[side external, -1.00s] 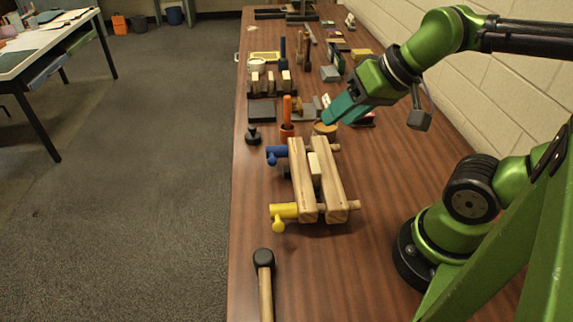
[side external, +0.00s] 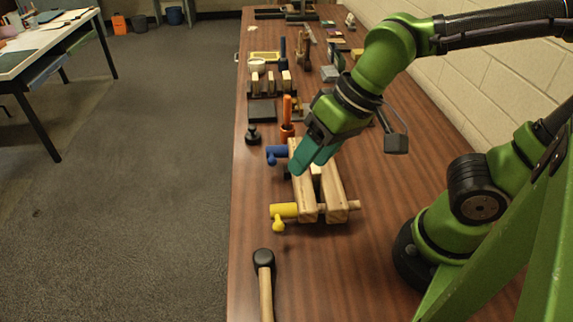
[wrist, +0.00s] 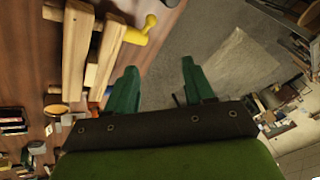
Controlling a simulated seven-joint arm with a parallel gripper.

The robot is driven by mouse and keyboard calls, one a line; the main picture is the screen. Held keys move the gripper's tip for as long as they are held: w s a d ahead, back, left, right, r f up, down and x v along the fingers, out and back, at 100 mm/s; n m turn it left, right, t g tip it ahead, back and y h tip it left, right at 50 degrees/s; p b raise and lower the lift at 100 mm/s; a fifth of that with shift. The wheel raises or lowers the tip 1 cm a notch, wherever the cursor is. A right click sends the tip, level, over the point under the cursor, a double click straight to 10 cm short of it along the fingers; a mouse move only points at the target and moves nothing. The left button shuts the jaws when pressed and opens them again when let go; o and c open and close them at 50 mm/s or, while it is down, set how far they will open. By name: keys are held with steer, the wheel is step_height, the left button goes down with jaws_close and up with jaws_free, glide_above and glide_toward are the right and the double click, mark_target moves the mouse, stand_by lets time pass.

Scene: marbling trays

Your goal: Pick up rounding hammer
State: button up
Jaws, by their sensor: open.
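The rounding hammer (side external: 264,262) lies on the table near the front of the side external view, with a black head and a pale wooden handle that runs out of the bottom edge. I cannot make it out in the wrist view. My gripper (side external: 301,169) has teal fingers and hangs over the wooden clamp, well behind the hammer. In the wrist view its two fingers (wrist: 158,74) stand apart with nothing between them.
A wooden clamp (side external: 334,182) with a yellow handle (side external: 283,212) and a blue handle (side external: 277,152) stands between my gripper and the hammer. Several tools and blocks fill the far table. Table (side external: 325,277) right of the hammer is clear; its left edge is close.

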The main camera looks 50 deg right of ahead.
steer(key=s+a+f+m+g, duration=0.1)
steer(key=s+a+f+g, duration=0.15)
steer(key=a, duration=0.55)
steer(key=m+h, duration=0.2)
steer(key=m, duration=0.5)
glide_above(265, 283)
steer(key=s+d, duration=0.1)
steer(key=s, duration=0.1)
step_height(265, 283, down, 11)
steer(key=shift+w+a+f, duration=0.15)
steer(key=shift+w+f, duration=0.15)
steer(key=shift+f, duration=0.7)
steer(key=shift+w+a+f, duration=0.1)
steer(key=shift+w+f, duration=0.2)
steer(key=shift+f, duration=0.75)
steer(key=shift+w+a+f, duration=0.15)
steer(key=shift+w+f, duration=0.15)
steer(key=shift+f, duration=0.7)
jaws_close()
